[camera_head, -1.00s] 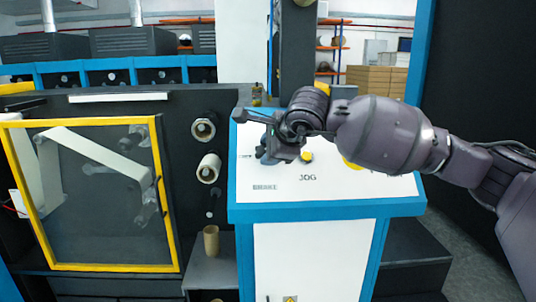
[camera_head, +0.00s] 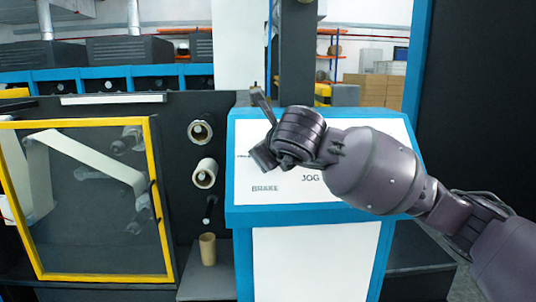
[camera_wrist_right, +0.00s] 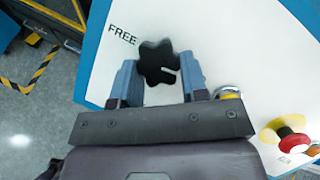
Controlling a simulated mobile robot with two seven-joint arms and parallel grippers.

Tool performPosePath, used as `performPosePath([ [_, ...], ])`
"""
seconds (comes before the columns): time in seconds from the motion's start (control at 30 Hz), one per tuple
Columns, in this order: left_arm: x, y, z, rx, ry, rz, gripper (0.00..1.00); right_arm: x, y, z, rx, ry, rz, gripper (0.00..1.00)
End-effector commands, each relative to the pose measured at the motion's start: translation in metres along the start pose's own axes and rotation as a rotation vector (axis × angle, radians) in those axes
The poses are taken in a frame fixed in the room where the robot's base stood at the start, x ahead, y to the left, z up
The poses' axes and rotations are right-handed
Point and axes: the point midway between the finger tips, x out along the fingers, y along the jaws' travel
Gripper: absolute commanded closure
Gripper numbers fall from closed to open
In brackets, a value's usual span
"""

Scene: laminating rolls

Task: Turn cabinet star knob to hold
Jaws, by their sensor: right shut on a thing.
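The black star knob (camera_wrist_right: 156,62) sits on the white sloped panel of the blue-edged cabinet (camera_head: 280,190). The word FREE (camera_wrist_right: 123,34) is printed beside it, at its upper left in the right wrist view. My right gripper (camera_wrist_right: 160,80) has its two grey-blue fingers on either side of the knob and is shut on it. In the head view my right gripper (camera_head: 264,155) is over the panel's left part and hides the knob. I cannot read a HOLD label. My left gripper is not in view.
A red knob with a yellow base (camera_wrist_right: 284,132) stands on the panel right of the gripper. BRAKE (camera_head: 265,188) and JOG (camera_head: 311,178) are printed on the panel. A yellow-framed window (camera_head: 88,200) and cardboard tube (camera_head: 208,249) are on the left.

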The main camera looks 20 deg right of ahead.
Motion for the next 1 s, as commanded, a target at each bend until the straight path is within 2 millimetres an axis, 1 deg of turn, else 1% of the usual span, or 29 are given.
performPosePath([
  [0.1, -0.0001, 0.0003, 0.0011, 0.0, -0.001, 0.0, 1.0, 0.0007, 0.0013, -0.0005, 0.06, 0.001, -0.023, 0.83],
  [0.33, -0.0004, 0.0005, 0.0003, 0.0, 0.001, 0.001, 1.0, 0.0002, 0.0017, 0.0001, 0.131, 0.001, -0.053, 0.83],
  [0.87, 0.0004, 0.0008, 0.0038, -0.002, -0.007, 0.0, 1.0, -0.0001, 0.0015, 0.0004, 0.153, 0.0, -0.062, 0.83],
  [0.9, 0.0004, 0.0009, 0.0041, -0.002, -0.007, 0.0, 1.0, -0.0001, 0.0015, 0.0004, 0.153, 0.0, -0.062, 0.56],
  [0.97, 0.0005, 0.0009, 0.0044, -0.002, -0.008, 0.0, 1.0, -0.0001, 0.0016, 0.0004, 0.153, 0.0, -0.062, 0.47],
  [1.0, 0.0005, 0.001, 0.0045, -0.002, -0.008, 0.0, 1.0, -0.0001, 0.0016, 0.0004, 0.153, 0.0, -0.062, 0.41],
])
